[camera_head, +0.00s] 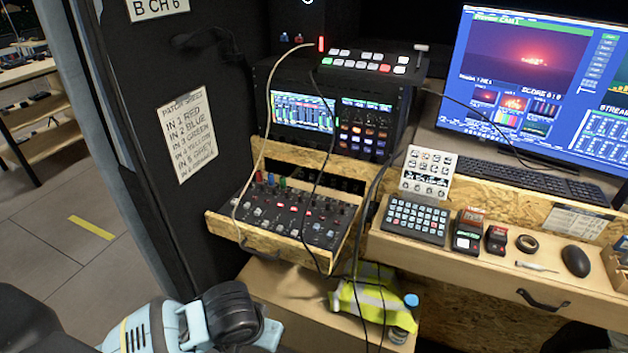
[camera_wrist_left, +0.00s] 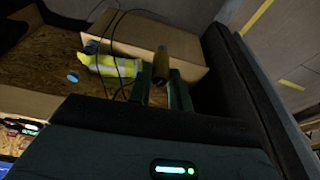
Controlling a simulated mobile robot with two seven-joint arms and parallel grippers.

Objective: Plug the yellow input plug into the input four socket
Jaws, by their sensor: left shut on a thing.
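The yellow plug (camera_wrist_left: 161,64) stands between the two fingers of my left gripper (camera_wrist_left: 162,92) in the left wrist view. That gripper is shut on it. In the head view part of my left arm shows at the bottom left, but the fingers and the yellow plug do not. The mixer (camera_head: 300,215) sits in a wooden tray below the rack. Red, blue and green plugs (camera_head: 270,181) stand in a row at its back left edge. The input four socket itself is too small to make out. My right gripper is not in view.
A pale cable (camera_head: 265,125) and dark cables (camera_head: 318,150) hang across the mixer. A patch sheet (camera_head: 187,136) on the dark wall lists input four as yellow. Below stands a cardboard box (camera_head: 270,285) with a hi-vis vest (camera_head: 362,300). The desk (camera_head: 440,250) at right is cluttered.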

